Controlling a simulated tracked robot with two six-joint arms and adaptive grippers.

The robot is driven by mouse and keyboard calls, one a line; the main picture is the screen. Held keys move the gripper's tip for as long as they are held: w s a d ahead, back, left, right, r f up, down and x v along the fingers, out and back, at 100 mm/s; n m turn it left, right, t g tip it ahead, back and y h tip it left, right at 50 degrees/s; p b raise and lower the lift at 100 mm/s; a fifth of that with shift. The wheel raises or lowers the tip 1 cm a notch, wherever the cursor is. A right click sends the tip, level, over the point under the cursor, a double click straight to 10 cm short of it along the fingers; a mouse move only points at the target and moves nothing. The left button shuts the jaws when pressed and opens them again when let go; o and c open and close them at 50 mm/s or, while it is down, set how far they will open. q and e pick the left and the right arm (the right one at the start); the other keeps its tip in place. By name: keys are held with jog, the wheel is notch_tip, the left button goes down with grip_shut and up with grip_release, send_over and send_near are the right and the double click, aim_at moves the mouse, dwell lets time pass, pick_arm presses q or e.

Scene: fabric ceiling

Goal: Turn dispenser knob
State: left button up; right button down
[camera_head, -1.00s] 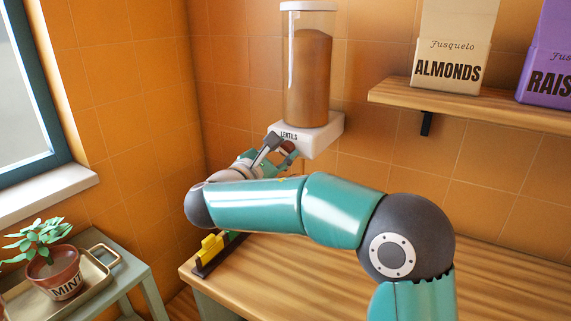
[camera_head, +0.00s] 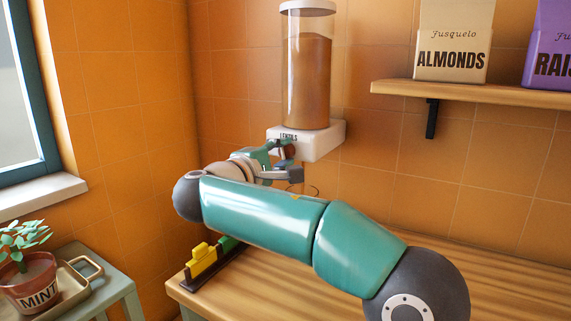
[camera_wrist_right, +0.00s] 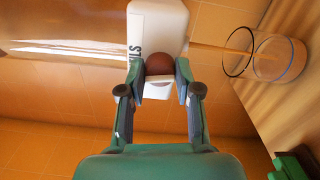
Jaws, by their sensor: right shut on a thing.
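The lentil dispenser (camera_head: 306,85) is a clear cylinder of brown lentils on a white base (camera_head: 325,138), mounted on the orange wall. Its round brown knob (camera_wrist_right: 159,62) is on the base's front. My right gripper (camera_wrist_right: 158,74) is shut on the knob, one finger on each side. In the head view the right gripper (camera_head: 289,152) partly hides the knob. A thin brownish stream (camera_wrist_right: 212,49) runs from the base to a clear glass (camera_wrist_right: 280,58) below it. In the head view my arm hides most of the glass. My left gripper is not in view.
A wooden counter (camera_head: 460,290) lies below, with a dark holder with yellow and green pieces (camera_head: 205,262) at its left end. A shelf (camera_head: 500,98) with almond and raisin packages is at right. A mint pot (camera_head: 30,285) stands on a tray at left.

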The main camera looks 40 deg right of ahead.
jog(key=shift+w+a+f+m+b, duration=0.2)
jog(key=shift+f+m+b, duration=0.1)
jog(key=shift+m, duration=0.1)
jog(key=c, duration=0.8)
grip_release()
jog(key=shift+r, duration=0.1)
jog(key=shift+s, duration=0.1)
jog(key=shift+r, duration=0.1)
jog(key=shift+a, duration=0.1)
jog(key=v, duration=1.1)
jog(key=shift+s+a, duration=0.2)
jog(key=shift+a, duration=0.15)
